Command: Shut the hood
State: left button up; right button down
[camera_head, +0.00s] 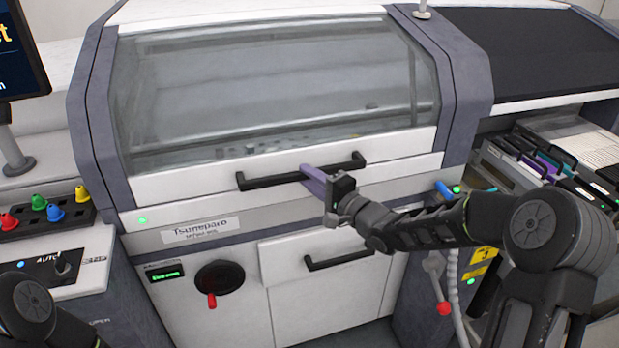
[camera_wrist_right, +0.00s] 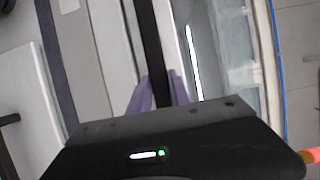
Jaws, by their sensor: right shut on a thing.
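The hood (camera_head: 270,85) of the machine has a clear window in a white and grey frame. Its lower white edge carries a black bar handle (camera_head: 268,178) and lies close above the machine's front panel, so the hood looks down. My right gripper (camera_head: 312,178) has purple fingers and is shut on the handle near its middle. In the right wrist view the black handle bar (camera_wrist_right: 152,50) runs between the purple fingers (camera_wrist_right: 157,95). Of my left arm, only a dark part shows at the lower left; its gripper is out of view.
Below are a drawer with a black handle (camera_head: 340,261), a dark round knob with a red grip (camera_head: 219,280) and a red-tipped lever (camera_head: 443,307). Coloured knobs (camera_head: 54,212) stand at left. Feeder cassettes (camera_head: 545,160) and a dark belt (camera_head: 530,50) are at right.

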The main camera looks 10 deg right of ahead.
jog(key=s+r+p, duration=0.4)
jog(key=r+p, duration=0.3)
jog(key=p, duration=0.1)
jog(key=shift+d+r+g, duration=0.15)
jog(key=shift+r+g, duration=0.25)
jog(key=c, duration=1.2)
grip_release()
jog(key=v, duration=0.7)
jog(key=shift+s+b, duration=0.35)
jog(key=shift+d+f, duration=0.1)
